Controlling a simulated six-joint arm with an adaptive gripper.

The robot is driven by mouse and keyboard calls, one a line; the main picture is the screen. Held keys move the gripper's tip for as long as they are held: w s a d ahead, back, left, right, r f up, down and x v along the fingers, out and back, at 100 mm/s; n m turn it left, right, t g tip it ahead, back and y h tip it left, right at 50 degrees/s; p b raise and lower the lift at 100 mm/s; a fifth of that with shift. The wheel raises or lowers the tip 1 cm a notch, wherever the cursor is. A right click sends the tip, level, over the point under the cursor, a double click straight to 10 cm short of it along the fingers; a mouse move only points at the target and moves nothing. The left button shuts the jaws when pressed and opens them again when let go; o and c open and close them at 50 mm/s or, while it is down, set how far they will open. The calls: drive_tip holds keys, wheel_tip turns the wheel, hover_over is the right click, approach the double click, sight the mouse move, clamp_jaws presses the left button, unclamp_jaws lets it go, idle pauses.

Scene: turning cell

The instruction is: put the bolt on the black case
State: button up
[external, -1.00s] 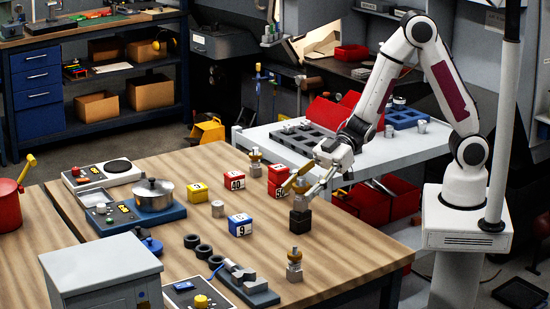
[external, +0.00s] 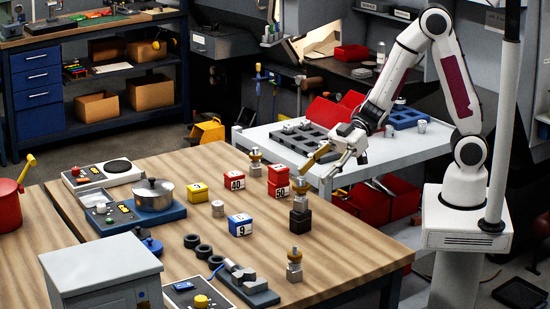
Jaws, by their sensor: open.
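The black case (external: 300,219) stands on the wooden table near its right side.
Red numbered blocks (external: 278,181) stand close behind the case, left of my gripper. A blue numbered block (external: 240,226) and a yellow one (external: 198,192) lie further left. A pot (external: 153,196) sits on a blue base. A light side table (external: 405,153) with dark trays stands behind.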

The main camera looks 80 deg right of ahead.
drive_tip(key=shift+v, duration=2.65)
drive_tip(key=shift+w, duration=0.1)
drive_tip(key=w+d+r+m+t+h, duration=0.2)
drive_tip(key=d+h, duration=0.1)
drive_tip(key=d, duration=0.2)
drive_tip(key=w+d+r+m+t+h, duration=0.1)
drive_tip(key=w+d+r+t+h, duration=0.15)
drive_tip(key=d+h, duration=0.2)
drive_tip(key=s+d+r+m+h, duration=0.2)
drive_tip(key=s+d+m+h, duration=0.15)
drive_tip(key=d, duration=0.55)
drive_tip(key=s+a+m+g, duration=0.1)
drive_tip(key=s+m+g, duration=0.3)
drive_tip(key=s, duration=1.5)
drive_tip(key=shift+s+a+f+m+g, duration=0.2)
drive_tip(key=shift+s+f+m+g, duration=0.2)
drive_tip(key=shift+g, duration=0.85)
